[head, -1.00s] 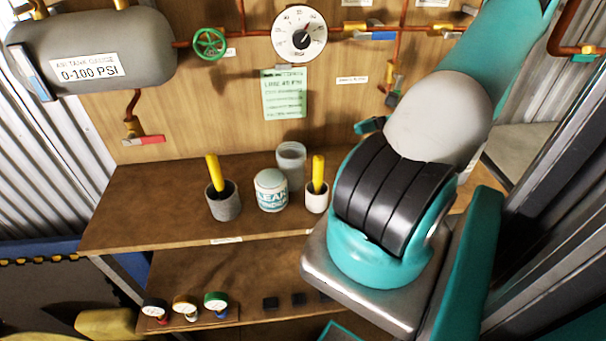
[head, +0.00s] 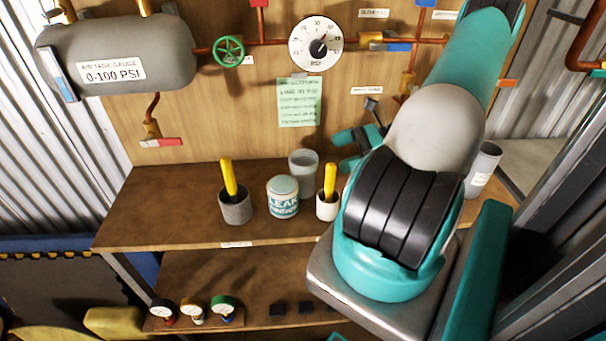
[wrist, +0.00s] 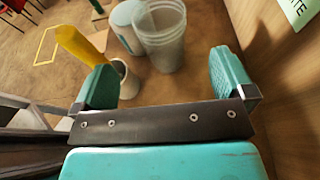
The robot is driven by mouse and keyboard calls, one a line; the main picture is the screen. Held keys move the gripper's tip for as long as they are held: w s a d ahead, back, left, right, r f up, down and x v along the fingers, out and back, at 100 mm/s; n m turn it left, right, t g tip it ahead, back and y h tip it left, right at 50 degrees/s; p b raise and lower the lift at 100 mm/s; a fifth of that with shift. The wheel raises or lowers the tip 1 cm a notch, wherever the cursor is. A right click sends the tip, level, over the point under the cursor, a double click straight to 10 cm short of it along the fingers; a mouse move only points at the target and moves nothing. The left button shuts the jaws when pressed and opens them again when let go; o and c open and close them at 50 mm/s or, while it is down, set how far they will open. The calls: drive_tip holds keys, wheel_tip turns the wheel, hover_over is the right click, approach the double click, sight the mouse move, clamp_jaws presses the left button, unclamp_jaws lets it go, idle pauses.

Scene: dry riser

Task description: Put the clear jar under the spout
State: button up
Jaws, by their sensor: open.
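The clear jar (head: 303,172) is a translucent, ribbed cup standing upright on the wooden shelf, behind a labelled can (head: 283,197). In the wrist view the jar (wrist: 160,38) stands ahead of my gripper (wrist: 165,80), toward the far side of the gap between the teal fingers. My gripper is open and empty. In the head view my gripper (head: 352,150) is right of the jar, partly hidden by my arm. A copper pipe with a red-handled valve (head: 155,140) hangs below the grey tank; I cannot tell whether it is the task's spout.
A grey pot (head: 236,208) and a white pot (head: 327,209), each with a yellow handle, flank the can. A grey labelled cup (head: 483,165) stands at the right. The shelf (head: 150,205) is clear at its left. The wooden panel (head: 245,120) rises behind.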

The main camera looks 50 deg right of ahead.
sight(304, 159)
drive_tip(key=p+x, duration=0.1)
drive_tip(key=x, duration=0.2)
drive_tip(key=r+x, duration=0.1)
drive_tip(key=x, duration=0.2)
drive_tip(key=p+x, duration=0.1)
drive_tip(key=x, duration=0.3)
drive_tip(key=shift+w+a+r+p, duration=0.15)
drive_tip(key=shift+w+r+p, duration=0.1)
drive_tip(key=shift+p, duration=0.1)
drive_tip(key=c, duration=1.4)
drive_tip(key=shift+r+b, duration=0.75)
drive_tip(key=shift+r, duration=2.7)
drive_tip(key=s+d+b, duration=0.1)
drive_tip(key=s+d, duration=0.1)
drive_tip(key=s, duration=0.3)
drive_tip(key=s+d+b, duration=0.1)
drive_tip(key=s+d, duration=0.1)
drive_tip(key=s, duration=0.4)
drive_tip(key=s+d+b, duration=0.1)
drive_tip(key=s, duration=0.5)
drive_tip(key=shift+s+d, duration=0.1)
drive_tip(key=shift+d, duration=0.3)
